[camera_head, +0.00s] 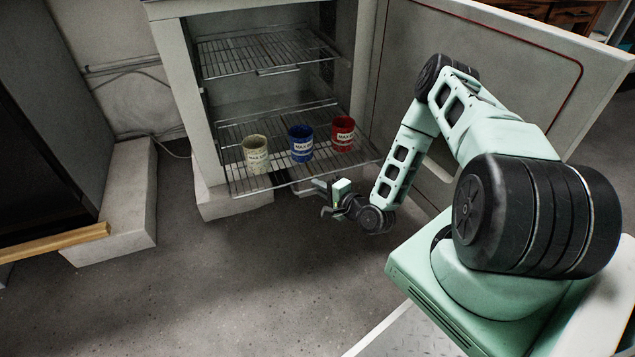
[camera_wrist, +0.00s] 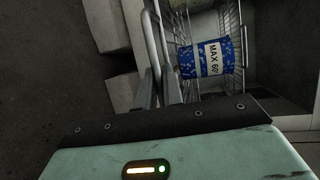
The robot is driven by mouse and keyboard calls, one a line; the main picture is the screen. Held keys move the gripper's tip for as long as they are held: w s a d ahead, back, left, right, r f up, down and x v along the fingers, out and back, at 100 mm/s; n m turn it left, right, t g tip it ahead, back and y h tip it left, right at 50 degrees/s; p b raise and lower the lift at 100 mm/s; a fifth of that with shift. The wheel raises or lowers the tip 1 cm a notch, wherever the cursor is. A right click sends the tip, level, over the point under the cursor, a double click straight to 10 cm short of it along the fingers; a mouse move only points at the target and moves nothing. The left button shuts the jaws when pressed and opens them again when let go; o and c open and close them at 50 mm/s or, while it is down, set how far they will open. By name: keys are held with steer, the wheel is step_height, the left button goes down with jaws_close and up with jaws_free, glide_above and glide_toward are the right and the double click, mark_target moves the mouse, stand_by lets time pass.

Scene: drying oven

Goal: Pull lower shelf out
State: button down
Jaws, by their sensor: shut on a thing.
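The lower shelf (camera_head: 278,166) is a wire rack that sticks out past the front of the open drying oven (camera_head: 180,90). A cream cup (camera_head: 256,155), a blue cup (camera_head: 301,144) and a red cup (camera_head: 343,134) stand upright on it. My gripper (camera_head: 322,189) is at the middle of the shelf's front edge, low over the floor, shut on its front handle bar. In the wrist view the fingers (camera_wrist: 158,92) meet the shelf's front bar (camera_wrist: 154,48), with the blue cup (camera_wrist: 212,58) just behind. The exact contact is partly hidden.
The upper wire shelf (camera_head: 265,52) is empty and inside the oven. The oven door (camera_head: 500,75) stands wide open on the right, behind my arm. A concrete block (camera_head: 120,205) and dark cabinet are at left. The floor (camera_head: 200,280) in front is clear.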

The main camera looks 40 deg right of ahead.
steer(key=shift+d, duration=0.1)
steer(key=c, duration=1.5)
jaws_free()
steer(key=shift+c, duration=0.2)
steer(key=p+v, duration=0.4)
steer(key=v, duration=1.3)
steer(key=shift+s+p, duration=0.25)
steer(key=shift+p, duration=0.15)
